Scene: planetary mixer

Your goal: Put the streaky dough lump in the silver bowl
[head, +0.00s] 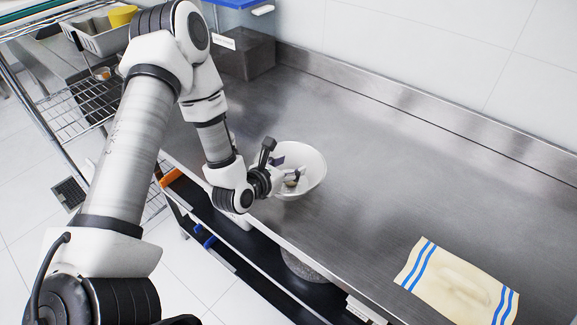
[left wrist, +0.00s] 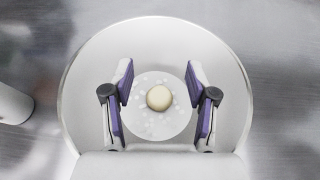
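A wide pale bowl (head: 313,168) stands on the steel counter near its front edge. It fills much of the left wrist view (left wrist: 160,40). A small round cream-coloured dough lump (left wrist: 159,97) lies on the bowl's whitish, speckled bottom; no streaks can be made out on it. My left gripper (head: 288,172) reaches over the bowl. In the left wrist view its two purple-padded fingers (left wrist: 159,100) are apart, with the lump between them in the picture and a gap on each side. My right gripper is not in view. No clearly silver bowl shows on the counter.
A cream cloth with blue stripes (head: 458,284) lies at the counter's right front. A wire rack (head: 72,110) is at the left. The steel counter (head: 400,165) between bowl and cloth is clear.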

